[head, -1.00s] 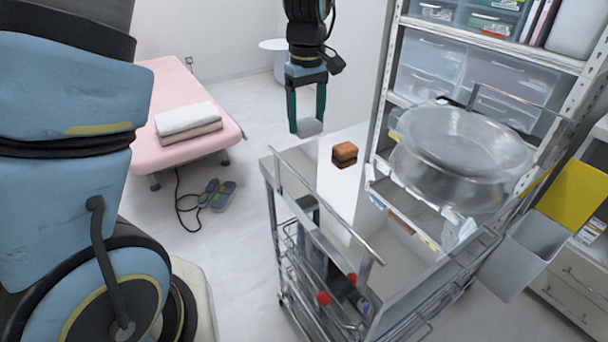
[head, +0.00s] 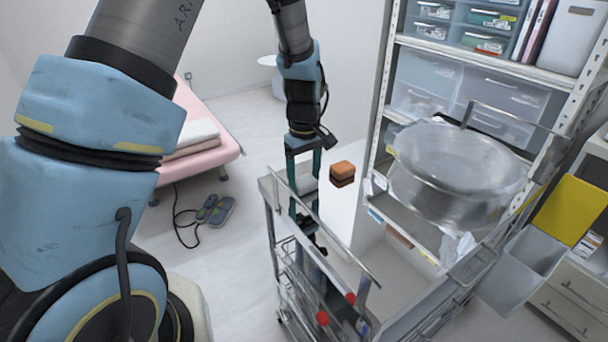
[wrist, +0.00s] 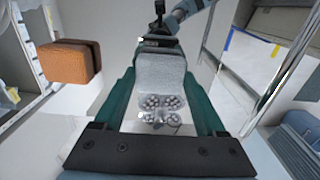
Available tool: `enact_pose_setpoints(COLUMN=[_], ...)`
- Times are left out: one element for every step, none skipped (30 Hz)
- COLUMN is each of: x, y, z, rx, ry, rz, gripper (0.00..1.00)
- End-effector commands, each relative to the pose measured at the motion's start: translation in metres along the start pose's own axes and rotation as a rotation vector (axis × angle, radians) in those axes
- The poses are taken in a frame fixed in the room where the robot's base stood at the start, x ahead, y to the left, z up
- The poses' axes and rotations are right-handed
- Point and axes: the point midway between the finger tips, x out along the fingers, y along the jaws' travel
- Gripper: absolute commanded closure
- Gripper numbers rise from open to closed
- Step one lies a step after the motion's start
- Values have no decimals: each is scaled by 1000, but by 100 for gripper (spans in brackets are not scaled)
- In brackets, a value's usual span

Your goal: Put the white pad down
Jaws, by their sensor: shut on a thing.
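My gripper (head: 304,190) points down over the left end of the metal cart (head: 268,184). It is shut on the white pad (head: 307,182), which looks light grey. In the wrist view, the pad (wrist: 160,74) sits between the two green fingers, with a rough, speckled face. I cannot tell whether the pad touches a surface below. A brown and dark block (head: 342,174) lies to the right of my gripper on a white surface; it also shows in the wrist view (wrist: 66,62), apart from the pad.
The cart's metal rails run close beside my gripper. A large clear, steel-like basin (head: 455,170) stands to the right, before a shelf (head: 490,55) with drawers. A clear pack with grey round spots (wrist: 160,103) shows near the pad. A pink bed (head: 205,150) stands behind left.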

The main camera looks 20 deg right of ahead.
Motion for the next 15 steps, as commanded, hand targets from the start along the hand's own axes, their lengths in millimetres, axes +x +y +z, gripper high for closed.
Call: enact_pose_setpoints(x=[0, 0, 1, 2, 3, 3, 3, 2, 2, 2, 2, 2, 2, 2, 2], y=[0, 0, 0, 0, 0, 0, 0, 0, 0, 0, 0, 0, 0, 0, 0], z=[0, 0, 0, 0, 0, 0, 0, 0, 0, 0, 0, 0, 0, 0, 0], rx=[0, 0, 0, 0, 0, 0, 0, 0, 0, 0, 0, 0, 0, 0, 0], ry=[0, 0, 0, 0, 0, 0, 0, 0, 0, 0, 0, 0, 0, 0, 0], rz=[0, 0, 0, 0, 0, 0, 0, 0, 0, 0, 0, 0, 0, 0, 0], gripper=[87, 87, 87, 87, 87, 26, 22, 19, 15, 11, 8, 3, 0, 0, 0])
